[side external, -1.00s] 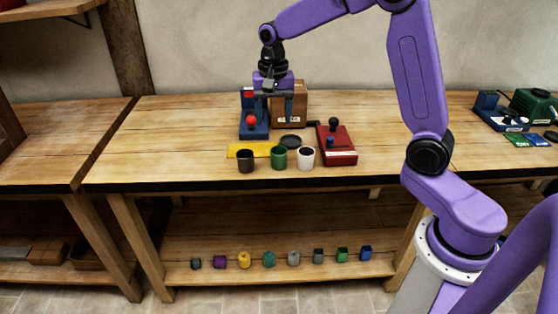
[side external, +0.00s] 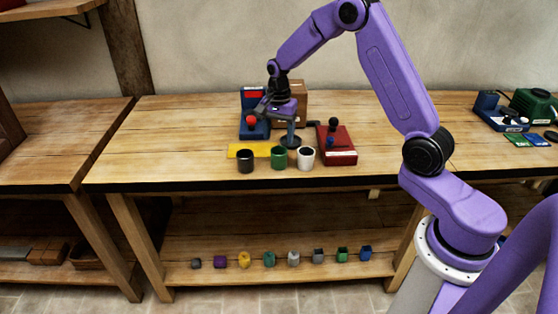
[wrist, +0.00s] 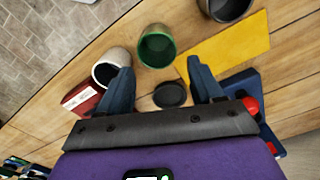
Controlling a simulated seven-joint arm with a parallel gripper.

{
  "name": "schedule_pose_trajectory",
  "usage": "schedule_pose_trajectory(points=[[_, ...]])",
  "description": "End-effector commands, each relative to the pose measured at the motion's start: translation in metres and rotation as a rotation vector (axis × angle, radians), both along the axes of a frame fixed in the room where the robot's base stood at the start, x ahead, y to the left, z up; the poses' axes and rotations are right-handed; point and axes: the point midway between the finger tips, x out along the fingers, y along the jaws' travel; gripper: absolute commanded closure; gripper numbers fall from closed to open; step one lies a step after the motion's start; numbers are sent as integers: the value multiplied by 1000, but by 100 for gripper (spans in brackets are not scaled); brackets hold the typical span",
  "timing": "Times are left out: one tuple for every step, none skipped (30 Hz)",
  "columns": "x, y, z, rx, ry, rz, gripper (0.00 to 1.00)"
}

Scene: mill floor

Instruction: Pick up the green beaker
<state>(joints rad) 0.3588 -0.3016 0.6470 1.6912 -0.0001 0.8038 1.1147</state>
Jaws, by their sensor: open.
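The green beaker (side external: 279,159) stands upright near the table's front edge, between a dark beaker (side external: 245,161) and a white beaker (side external: 306,158). In the wrist view the green beaker (wrist: 155,48) shows its open mouth, just beyond and between my fingertips. My gripper (side external: 279,130) is open and empty, tilted above the table behind the beakers. In the wrist view its two blue fingers (wrist: 160,70) are spread apart, with a flat black disc (wrist: 169,94) showing between them. The fingers do not appear to touch the beaker.
A yellow sheet (wrist: 230,42) lies beside the beakers. A red box with black knob (side external: 337,148) stands right of them. A blue device with red ball (side external: 254,130) and a brown carton (side external: 293,102) stand behind. The white beaker (wrist: 110,65) is close to one finger.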

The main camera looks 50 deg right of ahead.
Motion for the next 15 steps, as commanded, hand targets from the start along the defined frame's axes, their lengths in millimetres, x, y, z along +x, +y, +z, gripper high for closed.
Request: schedule_pose_trajectory(points=[[-1,0,-9,0,4,1,34],[-1,0,-13,0,3,1,34],[-1,0,-18,1,4,0,34],[0,0,-21,0,2,0,34],[0,0,-23,1,1,0,34],[0,0,-26,0,1,0,34],[0,0,-27,0,1,0,34],[0,0,-28,0,1,1,34],[-1,0,-30,0,1,1,34],[-1,1,-32,1,1,1,34],[-1,1,-34,1,1,1,34],[-2,2,-38,0,2,1,34],[-3,2,-42,1,4,1,34],[-4,3,-47,1,4,1,34],[-6,4,-53,0,5,1,34]])
